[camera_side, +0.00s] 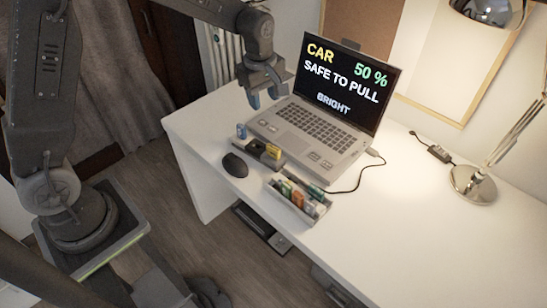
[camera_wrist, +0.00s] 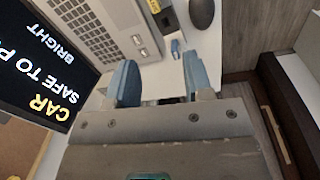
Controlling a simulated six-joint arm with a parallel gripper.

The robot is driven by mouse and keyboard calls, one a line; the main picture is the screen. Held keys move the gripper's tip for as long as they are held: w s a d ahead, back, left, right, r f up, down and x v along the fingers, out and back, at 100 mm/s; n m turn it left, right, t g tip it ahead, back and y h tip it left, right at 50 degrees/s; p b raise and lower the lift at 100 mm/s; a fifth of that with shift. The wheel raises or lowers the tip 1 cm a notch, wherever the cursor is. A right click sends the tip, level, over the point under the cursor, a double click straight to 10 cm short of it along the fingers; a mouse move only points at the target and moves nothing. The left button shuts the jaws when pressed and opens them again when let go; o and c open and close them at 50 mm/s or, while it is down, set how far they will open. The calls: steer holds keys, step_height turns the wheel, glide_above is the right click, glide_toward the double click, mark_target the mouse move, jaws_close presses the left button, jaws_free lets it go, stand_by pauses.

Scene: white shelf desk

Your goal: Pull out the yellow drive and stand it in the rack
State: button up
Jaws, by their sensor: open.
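A yellow drive (camera_side: 273,151) sits in the right end of a small dark block (camera_side: 257,147) in front of the laptop. In the wrist view the yellow drive (camera_wrist: 154,5) shows at the top edge, partly cut off, on the dark block (camera_wrist: 168,18). I cannot tell whether this block is the rack or a hub.
The laptop (camera_side: 310,130) reads "CAR 50 % SAFE TO PULL BRIGHT". A small blue drive (camera_side: 241,131) stands left of the block. A dark mouse (camera_side: 235,165) and a grey tray (camera_side: 312,218) with several coloured items lie nearby. A lamp (camera_side: 474,185) stands right; the desk between is mostly clear.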

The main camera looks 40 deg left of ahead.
mark_target(273, 147)
steer(key=w+f+n, duration=0.1)
steer(key=f, duration=0.5)
steer(key=w+f+n, duration=0.1)
steer(key=f, duration=0.6)
steer(key=w+f, duration=0.1)
steer(key=f, duration=0.6)
steer(key=shift+d+n+g, duration=0.15)
steer(key=shift+n+g, duration=0.25)
steer(key=shift+c, duration=0.5)
jaws_close()
